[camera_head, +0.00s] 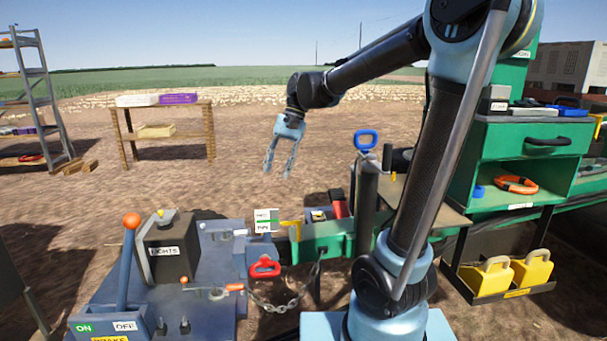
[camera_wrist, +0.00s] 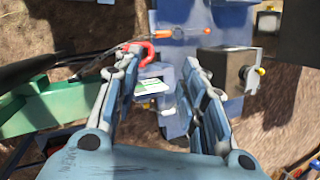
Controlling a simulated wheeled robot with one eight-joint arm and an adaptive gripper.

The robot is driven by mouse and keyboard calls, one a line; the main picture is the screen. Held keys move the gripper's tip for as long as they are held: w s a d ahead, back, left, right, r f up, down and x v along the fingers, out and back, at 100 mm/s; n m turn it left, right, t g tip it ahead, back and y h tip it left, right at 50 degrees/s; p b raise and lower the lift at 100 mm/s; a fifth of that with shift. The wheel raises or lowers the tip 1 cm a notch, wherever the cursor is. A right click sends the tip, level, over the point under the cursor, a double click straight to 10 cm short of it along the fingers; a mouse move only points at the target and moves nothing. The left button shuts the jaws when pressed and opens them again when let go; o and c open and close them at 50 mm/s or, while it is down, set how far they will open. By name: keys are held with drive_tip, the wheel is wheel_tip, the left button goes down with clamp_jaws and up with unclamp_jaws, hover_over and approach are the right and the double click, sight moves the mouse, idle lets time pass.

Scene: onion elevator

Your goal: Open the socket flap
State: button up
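A dark box marked LIGHTS (camera_head: 167,253) stands on the blue-grey machine deck at lower left, with a small yellow tab at its top; it looks like the socket housing. It also shows in the wrist view (camera_wrist: 226,72), right of my fingers, with a yellow knob on its side. I cannot tell surely which part is the flap or whether it is shut. My gripper (camera_head: 279,172) hangs in the air, fingers down, above and right of the box in the head view. Its fingers are apart and empty, as the wrist view (camera_wrist: 158,62) also shows.
A white-and-green labelled block (camera_head: 266,220), a red handle (camera_head: 265,267) and a chain (camera_head: 283,304) lie right of the box. A blue lever with an orange knob (camera_head: 131,221) stands at its left. A blue-handled post (camera_head: 366,142) rises near my arm. A green cabinet (camera_head: 525,150) stands right.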

drive_tip(key=s+d+f+t+h, duration=0.1)
drive_tip(key=s+d+f, duration=0.4)
drive_tip(key=d, duration=0.3)
drive_tip(key=s+d+f+n+t+h, duration=0.1)
drive_tip(key=s+d+f+t, duration=0.1)
drive_tip(key=s+d+f, duration=0.3)
drive_tip(key=s+d+f+t+h, duration=0.1)
drive_tip(key=s+d+f, duration=0.4)
drive_tip(key=d, duration=0.8)
wheel_tip(320, 180, down, 3)
drive_tip(key=shift+s+d+f+n+t+h, duration=0.2)
drive_tip(key=shift+s+n+t+h, duration=0.1)
drive_tip(key=shift+n+t, duration=0.15)
drive_tip(key=shift+d+f, duration=0.1)
drive_tip(key=shift+d, duration=0.05)
drive_tip(key=c, duration=0.4)
clamp_jaws()
drive_tip(key=shift+s, duration=0.1)
